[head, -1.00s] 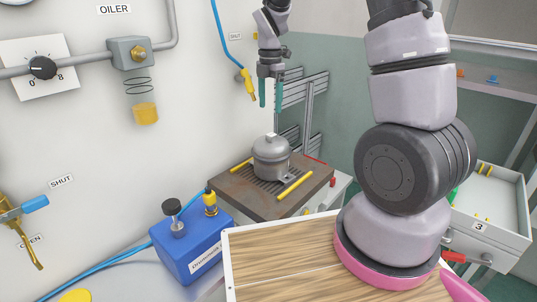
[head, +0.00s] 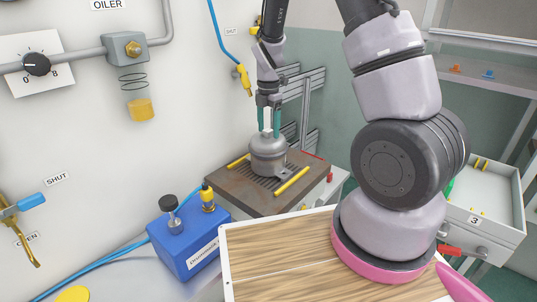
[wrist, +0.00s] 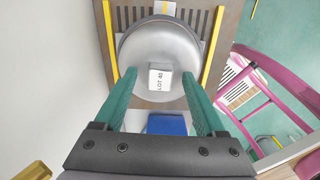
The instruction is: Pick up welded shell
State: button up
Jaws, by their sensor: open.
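The welded shell (head: 268,157) is a grey metal canister with a domed top and a small block on it. It stands upright on the brown slotted welding table (head: 245,199).
Yellow bars (head: 292,181) lie on the welding table beside the shell. A blue box (head: 187,236) with a black knob stands in front. A yellow nozzle (head: 244,79) on a blue hose hangs by the wall. An open drawer (head: 485,199) is at right.

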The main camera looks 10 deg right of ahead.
grip_shut()
dwell(1.3)
